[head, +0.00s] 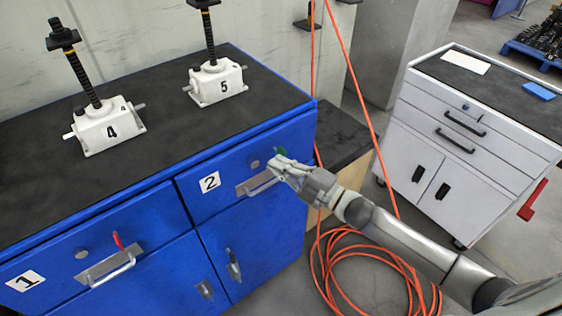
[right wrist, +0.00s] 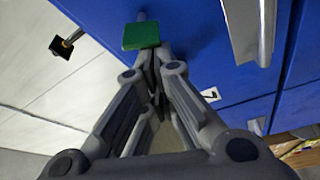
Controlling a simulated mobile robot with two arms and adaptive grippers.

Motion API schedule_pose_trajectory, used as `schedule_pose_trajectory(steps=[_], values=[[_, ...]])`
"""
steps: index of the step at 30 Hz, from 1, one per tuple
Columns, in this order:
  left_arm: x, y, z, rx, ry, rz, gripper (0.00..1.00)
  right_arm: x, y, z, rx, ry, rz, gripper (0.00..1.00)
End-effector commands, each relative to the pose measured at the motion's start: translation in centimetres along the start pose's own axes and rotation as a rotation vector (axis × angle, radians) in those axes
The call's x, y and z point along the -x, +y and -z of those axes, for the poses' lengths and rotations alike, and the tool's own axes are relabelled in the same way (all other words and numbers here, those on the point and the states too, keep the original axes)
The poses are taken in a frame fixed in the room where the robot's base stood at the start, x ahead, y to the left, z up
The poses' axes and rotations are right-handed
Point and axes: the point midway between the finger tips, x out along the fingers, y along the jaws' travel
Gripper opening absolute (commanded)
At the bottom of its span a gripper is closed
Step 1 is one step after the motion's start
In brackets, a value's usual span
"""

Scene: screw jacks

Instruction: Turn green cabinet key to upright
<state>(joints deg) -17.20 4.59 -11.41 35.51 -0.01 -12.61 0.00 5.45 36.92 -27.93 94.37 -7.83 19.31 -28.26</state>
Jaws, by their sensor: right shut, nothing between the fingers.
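The green cabinet key (head: 281,151) is at the lock of drawer 2 on the blue cabinet (head: 252,228), mostly hidden by my right gripper in the head view. In the right wrist view the green key (right wrist: 142,36) shows as a flat green block in front of the blue face. My right gripper (head: 280,163) is at the key, its fingers together. In the right wrist view its fingertips (right wrist: 155,58) meet just below the key, with nothing between them; I cannot tell whether they touch it. The key's exact tilt is unclear. My left gripper is out of view.
Drawer 2's handle (head: 262,185) is beside my gripper. Drawer 1 has a red key (head: 118,240). Screw jacks 4 (head: 108,127) and 5 (head: 217,82) stand on top. Orange cable (head: 365,262) lies coiled on the floor. A grey cabinet (head: 470,150) stands right.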

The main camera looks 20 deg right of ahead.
Motion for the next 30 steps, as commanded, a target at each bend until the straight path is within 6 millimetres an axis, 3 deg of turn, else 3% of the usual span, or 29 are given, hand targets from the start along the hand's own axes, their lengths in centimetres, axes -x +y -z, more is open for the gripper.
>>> schedule_pose_trajectory(steps=[15,30], values=[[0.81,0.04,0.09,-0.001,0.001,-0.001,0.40,0.14,-0.67,-0.39,0.307,-0.001,0.108,0.00],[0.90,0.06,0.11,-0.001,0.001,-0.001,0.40,0.15,-0.81,-0.49,0.356,-0.001,0.124,0.00]])
